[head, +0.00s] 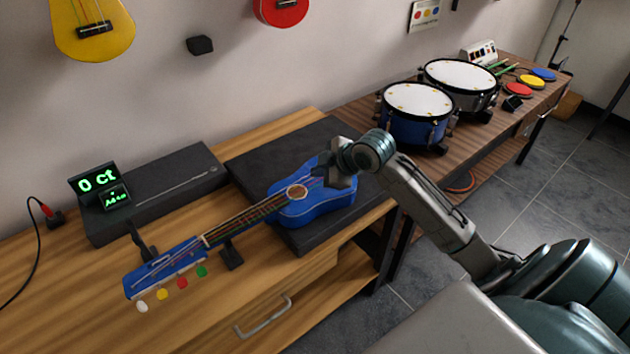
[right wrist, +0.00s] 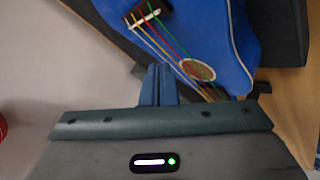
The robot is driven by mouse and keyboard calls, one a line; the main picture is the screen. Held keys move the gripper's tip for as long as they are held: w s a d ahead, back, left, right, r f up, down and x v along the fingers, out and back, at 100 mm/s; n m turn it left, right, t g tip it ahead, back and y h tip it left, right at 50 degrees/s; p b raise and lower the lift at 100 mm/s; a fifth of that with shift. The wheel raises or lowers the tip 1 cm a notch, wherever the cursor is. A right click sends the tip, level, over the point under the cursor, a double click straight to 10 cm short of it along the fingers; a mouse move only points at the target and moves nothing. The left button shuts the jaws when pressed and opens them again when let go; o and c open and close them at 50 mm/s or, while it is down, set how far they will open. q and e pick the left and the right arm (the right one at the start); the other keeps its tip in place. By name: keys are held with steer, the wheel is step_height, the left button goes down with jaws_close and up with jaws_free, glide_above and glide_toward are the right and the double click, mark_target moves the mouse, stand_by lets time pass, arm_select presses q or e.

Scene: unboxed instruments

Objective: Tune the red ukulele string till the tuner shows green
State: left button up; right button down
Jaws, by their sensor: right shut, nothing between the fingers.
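The blue ukulele (head: 330,209) lies with its body on a black mat and its neck pointing to the lower left. Its head carries white, yellow, red (head: 182,283) and green pegs. Colored strings run over the sound hole; the red string is hard to pick out in the head view. The tuner (head: 97,180) shows "0 ct" in green, with a smaller green readout below. My right gripper (head: 334,178) is over the ukulele body near the bridge. In the right wrist view its fingers (right wrist: 158,84) are shut and empty, close to the strings; contact is unclear. My left gripper is out of view.
A long black box (head: 165,190) lies behind the neck. Dark stands (head: 231,256) flank the neck. Blue and grey drums (head: 415,112) and colored pads stand at the right. Yellow and red instruments hang on the wall. The bench front at the lower left is clear.

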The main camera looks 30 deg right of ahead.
steer(key=shift+f, duration=0.15)
steer(key=shift+f, duration=0.25)
steer(key=shift+f, duration=0.3)
stand_by(0.5)
steer(key=shift+r, duration=0.1)
steer(key=shift+r+p, duration=0.65)
steer(key=shift+p, duration=0.25)
step_height(320, 180, up, 5)
steer(key=p, duration=0.4)
steer(key=shift+p, duration=0.4)
